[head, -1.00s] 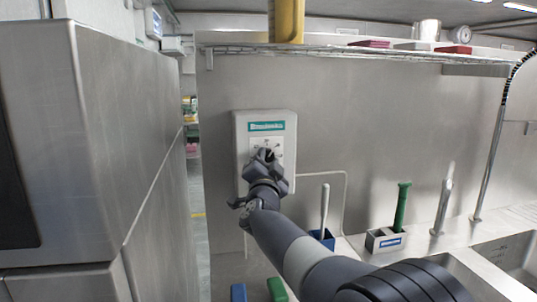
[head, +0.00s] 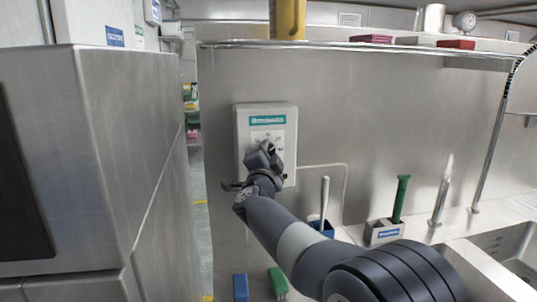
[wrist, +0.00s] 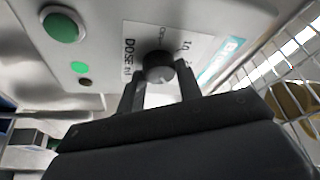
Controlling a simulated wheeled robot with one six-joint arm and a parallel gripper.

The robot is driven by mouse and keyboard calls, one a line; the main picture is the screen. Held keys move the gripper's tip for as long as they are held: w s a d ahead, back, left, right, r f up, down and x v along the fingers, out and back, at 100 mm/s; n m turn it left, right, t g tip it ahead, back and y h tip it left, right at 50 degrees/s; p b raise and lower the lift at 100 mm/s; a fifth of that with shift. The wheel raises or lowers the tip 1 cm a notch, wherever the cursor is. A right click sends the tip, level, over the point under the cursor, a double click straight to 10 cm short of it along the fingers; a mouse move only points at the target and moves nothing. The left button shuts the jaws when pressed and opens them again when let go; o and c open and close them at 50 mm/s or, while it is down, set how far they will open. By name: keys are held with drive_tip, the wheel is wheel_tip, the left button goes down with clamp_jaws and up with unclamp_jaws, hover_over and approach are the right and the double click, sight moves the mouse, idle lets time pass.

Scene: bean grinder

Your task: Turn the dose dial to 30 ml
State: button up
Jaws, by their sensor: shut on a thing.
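The dose dial (wrist: 158,66) is a dark round knob on a white label marked "DOSE ml" in the wrist view. My gripper (wrist: 158,90) is shut on the dial, one finger on each side of it. In the head view my gripper (head: 264,158) covers the dial at the middle of the white dispenser box (head: 242,122). The number the dial points to cannot be read. A green button (wrist: 62,27) and a smaller green light (wrist: 80,67) sit on the box beside the label.
A wire shelf (head: 380,44) runs above the box. A steel cabinet (head: 100,150) stands close on the left. A blue holder with a white-handled brush (head: 324,200), a green-handled tool (head: 400,198) and a sink (head: 510,245) are at the lower right.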

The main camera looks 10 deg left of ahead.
drive_tip(key=o, duration=1)
drive_tip(key=shift+c, duration=0.2)
drive_tip(key=b+v, duration=0.2)
drive_tip(key=v, duration=0.8)
drive_tip(key=shift+s, duration=0.35)
drive_tip(key=shift+f, duration=0.15)
drive_tip(key=p+x, duration=0.2)
drive_tip(key=x, duration=0.9)
drive_tip(key=shift+s+d, duration=0.1)
